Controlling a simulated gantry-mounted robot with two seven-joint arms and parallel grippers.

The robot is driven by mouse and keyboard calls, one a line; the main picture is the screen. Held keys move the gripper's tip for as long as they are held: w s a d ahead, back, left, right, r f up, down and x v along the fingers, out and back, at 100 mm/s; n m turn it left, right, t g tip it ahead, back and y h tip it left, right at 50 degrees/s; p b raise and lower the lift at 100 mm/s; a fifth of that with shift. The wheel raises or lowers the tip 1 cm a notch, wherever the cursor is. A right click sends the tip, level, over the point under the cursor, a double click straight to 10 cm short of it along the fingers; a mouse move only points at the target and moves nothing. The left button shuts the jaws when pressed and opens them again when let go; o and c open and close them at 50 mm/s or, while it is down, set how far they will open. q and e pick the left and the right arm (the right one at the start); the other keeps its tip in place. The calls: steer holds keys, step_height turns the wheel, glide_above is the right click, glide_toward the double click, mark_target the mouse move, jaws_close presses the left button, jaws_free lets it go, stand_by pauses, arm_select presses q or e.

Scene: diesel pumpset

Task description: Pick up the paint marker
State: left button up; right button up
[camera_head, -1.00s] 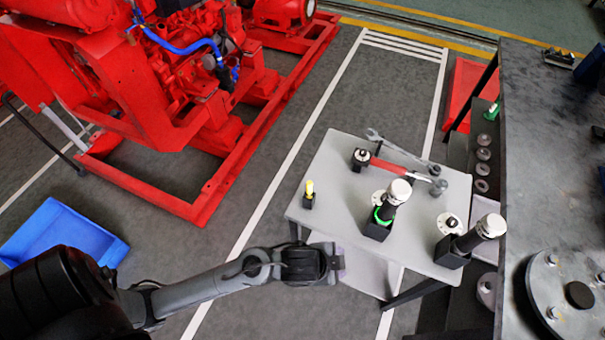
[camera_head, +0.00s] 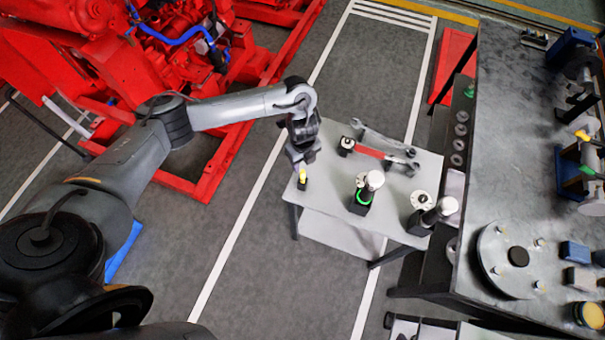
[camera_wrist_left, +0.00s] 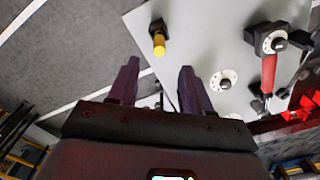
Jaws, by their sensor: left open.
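The paint marker (camera_head: 303,174) has a yellow upper part and stands in a small black holder (camera_head: 303,185) at the left edge of the small grey table (camera_head: 335,205). In the left wrist view the marker (camera_wrist_left: 159,46) lies just beyond the fingertips, near the table's edge. My left gripper (camera_head: 302,160) hangs above the table, close to the marker. In the left wrist view the gripper (camera_wrist_left: 160,72) has its two dark fingers wide apart with nothing between them. My right gripper is not in view.
A red-handled tool (camera_head: 378,153), a wrench (camera_head: 390,140) and black tools with silver tops (camera_head: 367,185) stand or lie to the right on the table. A dark workbench (camera_head: 500,150) is farther right. The red pumpset (camera_head: 190,60) stands behind at the left.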

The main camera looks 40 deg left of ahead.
mark_target(303, 176)
arm_select(q)
step_height(303, 176, down, 6)
steer(key=b, duration=0.3)
steer(key=shift+a+r, duration=0.15)
steer(key=shift+f+b, duration=0.4)
steer(key=shift+f, duration=1.9)
jaws_close()
step_height(303, 176, up, 10)
steer(key=p, duration=0.4)
